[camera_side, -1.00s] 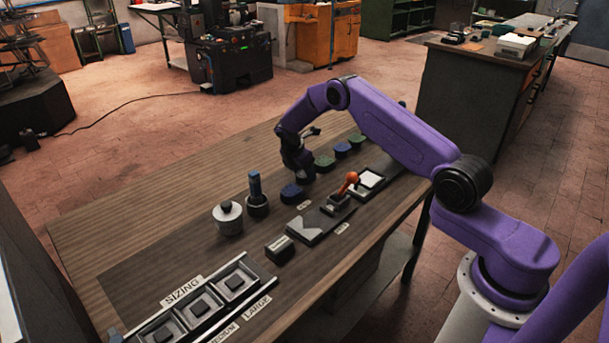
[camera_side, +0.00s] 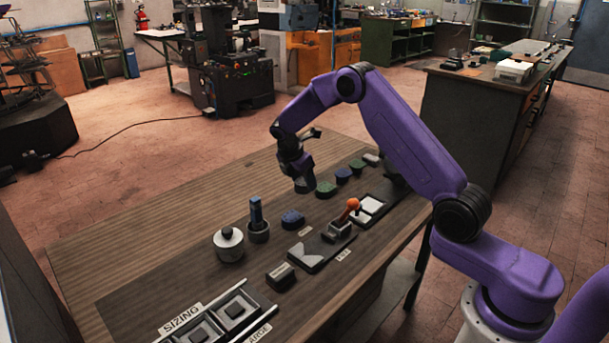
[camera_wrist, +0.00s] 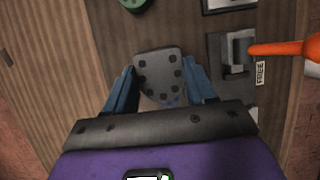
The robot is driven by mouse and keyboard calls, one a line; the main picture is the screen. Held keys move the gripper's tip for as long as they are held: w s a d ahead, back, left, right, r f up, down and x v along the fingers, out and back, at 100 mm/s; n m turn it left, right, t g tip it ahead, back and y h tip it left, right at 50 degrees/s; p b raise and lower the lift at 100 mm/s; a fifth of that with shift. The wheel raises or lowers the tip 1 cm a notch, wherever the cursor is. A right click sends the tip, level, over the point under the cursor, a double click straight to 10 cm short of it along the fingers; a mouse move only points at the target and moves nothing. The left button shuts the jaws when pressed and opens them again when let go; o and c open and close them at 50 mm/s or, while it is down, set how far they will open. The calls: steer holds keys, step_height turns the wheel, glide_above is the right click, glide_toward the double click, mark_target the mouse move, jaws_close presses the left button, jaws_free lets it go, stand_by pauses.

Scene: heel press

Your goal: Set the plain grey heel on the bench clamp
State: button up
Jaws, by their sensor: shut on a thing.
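In the wrist view a plain grey heel (camera_wrist: 158,70) with dark dots on its face sits between the two blue fingers of my gripper (camera_wrist: 160,92), which is shut on it. In the side view my gripper (camera_side: 303,184) points down with the grey heel at its tip, over the bench behind the clamp; the gap below it is hard to judge. The bench clamp (camera_side: 339,230) has an orange ball-ended lever (camera_side: 353,204). In the wrist view the clamp (camera_wrist: 234,54) lies right of the heel, apart from it, with a FREE label beside the lever.
A blue heel (camera_side: 292,218) lies left of my gripper; a green heel (camera_side: 326,188) is close on its right, with more heels beyond.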

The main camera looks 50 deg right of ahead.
steer(key=s+a, duration=0.9)
steer(key=s, duration=0.4)
steer(key=shift+s+f, duration=0.15)
steer(key=shift+f, duration=3.95)
steer(key=shift+f, duration=0.55)
steer(key=o, duration=1.4)
steer(key=shift+a, duration=0.1)
steer(key=v, duration=1.7)
steer(key=shift+r, duration=0.2)
